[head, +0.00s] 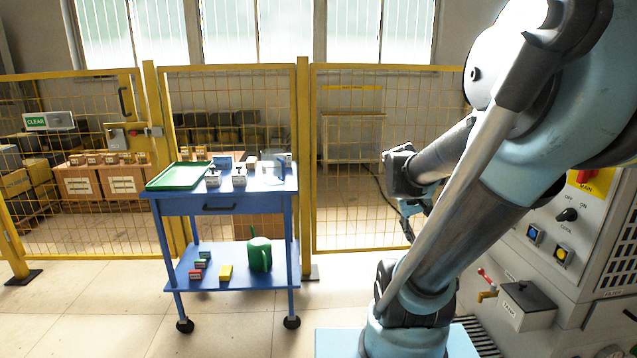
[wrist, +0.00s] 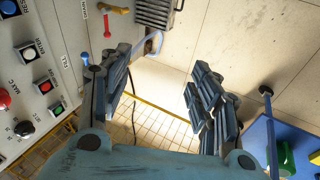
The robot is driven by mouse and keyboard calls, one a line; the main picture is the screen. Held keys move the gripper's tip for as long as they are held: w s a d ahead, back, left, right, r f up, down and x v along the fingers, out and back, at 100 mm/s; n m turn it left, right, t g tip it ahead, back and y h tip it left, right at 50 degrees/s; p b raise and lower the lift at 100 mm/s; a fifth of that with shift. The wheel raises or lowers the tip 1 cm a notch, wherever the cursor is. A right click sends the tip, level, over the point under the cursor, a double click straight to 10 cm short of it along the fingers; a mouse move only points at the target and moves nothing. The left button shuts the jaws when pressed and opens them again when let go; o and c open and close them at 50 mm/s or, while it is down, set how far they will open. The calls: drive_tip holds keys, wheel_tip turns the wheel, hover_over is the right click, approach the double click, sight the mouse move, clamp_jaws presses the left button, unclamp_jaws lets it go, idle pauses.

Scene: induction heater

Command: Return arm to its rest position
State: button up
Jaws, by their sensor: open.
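My arm is blue and grey and fills the right of the head view, folded with its forearm pointing left. In the wrist view my gripper (wrist: 158,88) is open, its two dark finger pads wide apart. Only floor and a yellow line show between them, with nothing held. In the head view the arm's far end is partly hidden behind the nearer links, so the fingers are not clear there.
The heater's control panel (head: 565,232) stands close to the arm at right; its buttons also show at left in the wrist view. A blue cart (head: 225,203) with a green tray (head: 180,175) and a green watering can (head: 260,254) stands left. A yellow mesh fence (head: 304,150) runs behind. Floor at front left is clear.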

drive_tip(key=s+a+f+y, duration=0.4)
drive_tip(key=s+a, duration=0.5)
drive_tip(key=a, duration=0.2)
drive_tip(key=shift+f+y, duration=0.15)
drive_tip(key=shift+y, duration=0.25)
drive_tip(key=shift+c, duration=0.2)
drive_tip(key=c, duration=0.5)
drive_tip(key=shift+d, duration=0.15)
